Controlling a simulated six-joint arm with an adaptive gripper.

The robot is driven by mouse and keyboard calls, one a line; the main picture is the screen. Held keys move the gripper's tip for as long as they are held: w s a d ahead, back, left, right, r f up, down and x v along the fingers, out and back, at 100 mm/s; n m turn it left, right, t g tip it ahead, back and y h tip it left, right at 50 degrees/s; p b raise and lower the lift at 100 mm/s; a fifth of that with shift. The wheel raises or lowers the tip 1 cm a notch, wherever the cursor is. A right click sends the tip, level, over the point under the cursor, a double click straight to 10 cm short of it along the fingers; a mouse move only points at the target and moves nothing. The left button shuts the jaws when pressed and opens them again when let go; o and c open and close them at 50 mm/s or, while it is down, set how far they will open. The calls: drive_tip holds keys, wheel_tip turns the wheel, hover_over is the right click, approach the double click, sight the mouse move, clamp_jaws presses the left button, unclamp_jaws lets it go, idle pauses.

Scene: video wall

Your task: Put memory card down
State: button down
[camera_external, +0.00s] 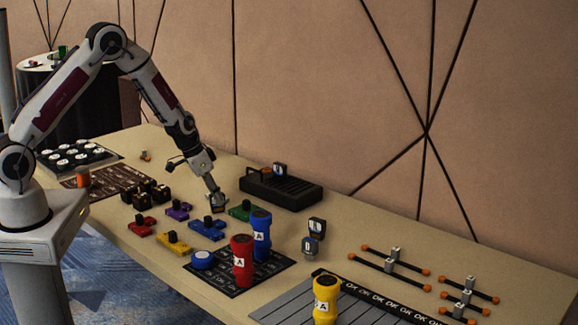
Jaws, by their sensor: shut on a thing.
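My gripper (215,199) points down low over the table, between the coloured blocks and the black slotted holder. It is shut on a small dark piece, the memory card (217,209), which is mostly hidden by the fingers. I cannot tell whether the card touches the table. Other similar dark cards with white labels show: one card (279,169) stands at the back of the black slotted holder (296,194), and two more (317,227) stand on the table to its right.
Blue (208,231), green (242,210), yellow (174,241), purple and red blocks lie close around my gripper. Red (242,262) and blue (260,236) cylinders stand on a black mat. Rods with orange ends lie right.

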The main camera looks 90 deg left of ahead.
drive_tip(key=c, duration=2)
unclamp_jaws()
drive_tip(key=shift+f, duration=0.1)
drive_tip(key=shift+v, duration=6.15)
